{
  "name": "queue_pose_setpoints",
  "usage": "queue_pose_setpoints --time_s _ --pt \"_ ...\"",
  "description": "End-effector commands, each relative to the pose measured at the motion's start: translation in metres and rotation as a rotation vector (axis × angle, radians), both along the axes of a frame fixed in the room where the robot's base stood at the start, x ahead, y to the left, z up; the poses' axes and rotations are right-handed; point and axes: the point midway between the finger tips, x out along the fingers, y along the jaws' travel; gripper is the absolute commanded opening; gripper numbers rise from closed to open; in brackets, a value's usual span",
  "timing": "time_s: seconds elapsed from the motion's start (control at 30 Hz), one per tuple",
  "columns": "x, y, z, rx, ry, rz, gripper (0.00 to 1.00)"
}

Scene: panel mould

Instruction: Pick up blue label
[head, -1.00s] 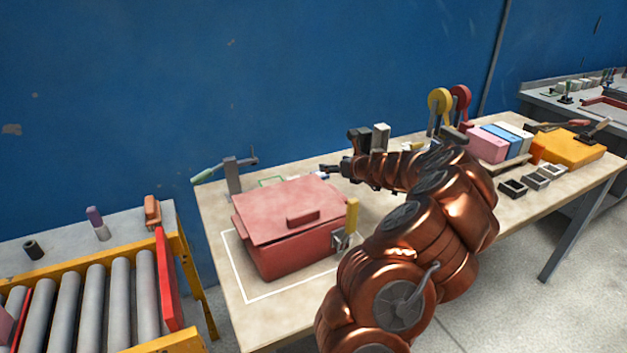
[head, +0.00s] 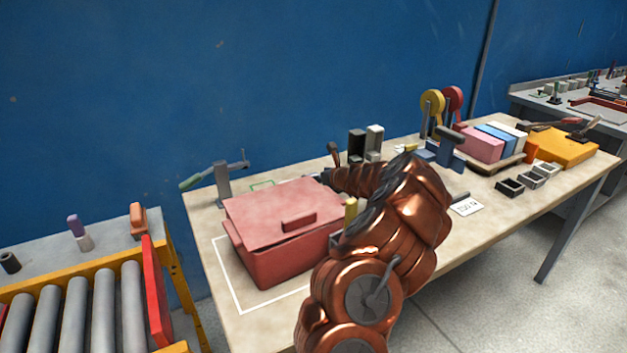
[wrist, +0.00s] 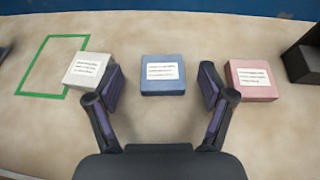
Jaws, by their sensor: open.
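A blue label block (wrist: 162,87) with a white printed patch on top lies on the table in the wrist view. It is centred ahead of my gripper (wrist: 160,88), whose two fingers are spread wide to its left and right with gaps on both sides. A whitish label block (wrist: 84,85) lies by the left finger, and a pink label block (wrist: 251,92) lies by the right finger. In the head view, my arm and the red box hide the blue block and my fingertips.
A red lidded box (head: 285,250) stands on the left of the table. A green outline (wrist: 30,75) is left of the blocks. A dark container (wrist: 304,60) stands right of the pink block. A blue wall (head: 300,60) rises behind.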

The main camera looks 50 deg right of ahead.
Motion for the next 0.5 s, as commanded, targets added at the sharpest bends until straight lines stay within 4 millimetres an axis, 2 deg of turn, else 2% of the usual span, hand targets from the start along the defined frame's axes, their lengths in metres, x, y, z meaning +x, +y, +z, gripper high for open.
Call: queue_pose_setpoints --time_s 0.1,0.3,0.5 --pt "0.009 -0.003 -0.01 0.0 0.004 0.001 0.81" --pt "0.023 -0.008 -0.014 -0.002 0.002 -0.002 0.81" --pt "0.026 -0.008 -0.015 -0.001 0.001 -0.002 0.81"
